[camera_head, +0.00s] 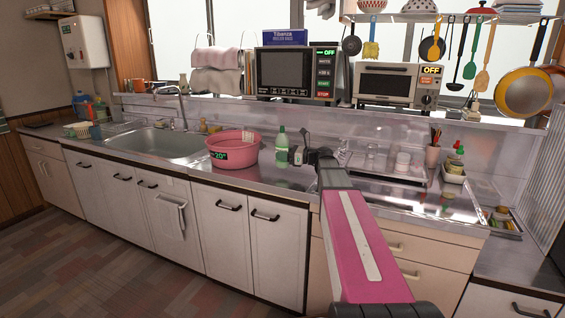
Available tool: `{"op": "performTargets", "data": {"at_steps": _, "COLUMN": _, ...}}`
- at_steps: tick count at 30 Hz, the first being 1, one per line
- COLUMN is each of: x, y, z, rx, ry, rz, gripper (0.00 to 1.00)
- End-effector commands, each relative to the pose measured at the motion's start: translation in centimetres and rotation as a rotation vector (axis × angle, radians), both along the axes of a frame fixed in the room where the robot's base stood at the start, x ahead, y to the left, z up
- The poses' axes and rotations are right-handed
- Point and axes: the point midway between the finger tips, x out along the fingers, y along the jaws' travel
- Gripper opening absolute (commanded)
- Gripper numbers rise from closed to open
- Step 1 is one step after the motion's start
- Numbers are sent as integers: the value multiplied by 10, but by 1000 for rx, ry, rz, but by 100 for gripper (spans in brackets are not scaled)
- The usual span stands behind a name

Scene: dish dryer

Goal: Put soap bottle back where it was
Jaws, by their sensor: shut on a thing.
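The fingertips are small and partly hidden at the bottle. I cannot tell whether the bottle's base touches the counter or is slightly above it.
The sink (163,144) lies left of the basin. A tray with glasses (403,162) is right of my gripper. Another green bottle with a red cap (457,156) stands farther right. A microwave (296,73) and toaster oven (397,84) sit on the shelf behind.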

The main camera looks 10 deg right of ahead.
Motion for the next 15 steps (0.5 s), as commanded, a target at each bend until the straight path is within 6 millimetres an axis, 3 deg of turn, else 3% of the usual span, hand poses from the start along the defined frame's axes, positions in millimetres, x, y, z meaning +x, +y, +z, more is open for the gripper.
{"op": "performTargets", "data": {"at_steps": 7, "x": 0, "y": 0, "z": -30, "rx": 1, "ry": 1, "rz": 0, "gripper": 15}}
{"op": "performTargets", "data": {"at_steps": 15, "x": 0, "y": 0, "z": -31, "rx": 1, "ry": 0, "rz": 0, "gripper": 15}}
